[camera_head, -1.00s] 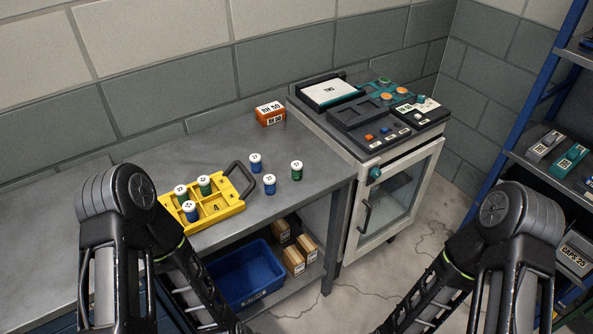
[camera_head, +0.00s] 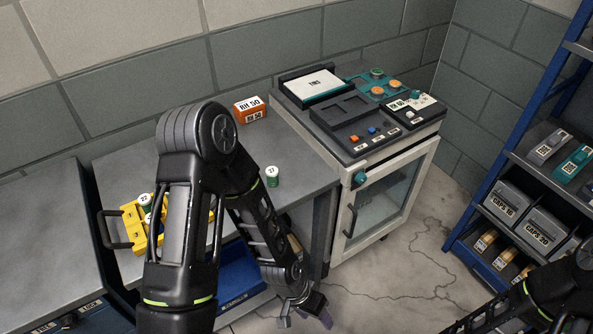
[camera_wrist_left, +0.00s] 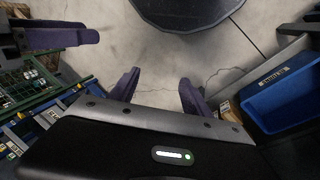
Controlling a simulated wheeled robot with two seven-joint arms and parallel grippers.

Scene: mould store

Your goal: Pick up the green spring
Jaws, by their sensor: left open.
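A green spring (camera_head: 272,178) with a white numbered cap stands upright on the grey workbench (camera_head: 300,180), just right of my left arm. Another green-bodied, white-capped piece (camera_head: 145,201) sits at the yellow tray (camera_head: 131,211), which my left arm partly covers. My left gripper (camera_head: 305,314) is low in front of the bench, below its top and apart from the loose spring. In the left wrist view its two purple fingers (camera_wrist_left: 158,92) are spread with bare floor between them. Another purple-fingered gripper (camera_wrist_left: 70,37), seemingly my right, shows at upper left there; its opening is unclear.
An orange box (camera_head: 250,110) stands at the bench's back. A cabinet (camera_head: 385,205) with a control-panel top adjoins the bench on the right. A blue bin (camera_wrist_left: 285,95) sits low under the bench. Blue shelving (camera_head: 475,205) stands at far right. Cracked floor between is clear.

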